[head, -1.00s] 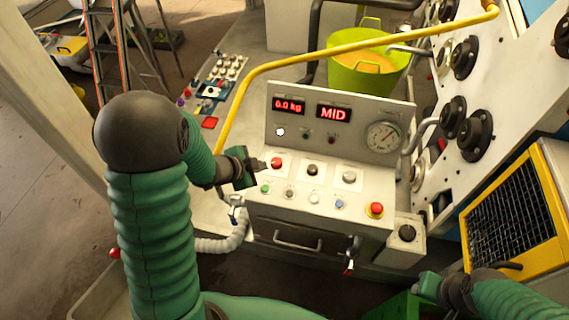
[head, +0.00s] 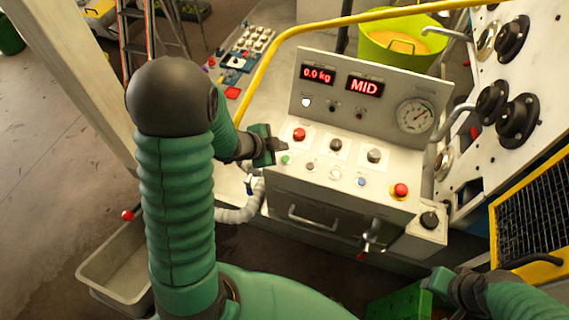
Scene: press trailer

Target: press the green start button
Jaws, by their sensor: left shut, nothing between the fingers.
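The green start button (head: 285,159) is a small green button at the left end of the lower row on the white control panel (head: 322,184). My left gripper (head: 281,146) is shut and empty. Its tip is just above the green button in the picture and below left of a red button (head: 299,134). I cannot tell whether it touches the panel. My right gripper (head: 438,282) is at the lower right, far from the button. Whether it is open or shut is not clear.
Two red displays read "0.0 kg" (head: 318,75) and "MID" (head: 364,86), with a round gauge (head: 416,115) beside them. A yellow rail (head: 290,33) arches behind. A grey tray (head: 115,268) lies lower left.

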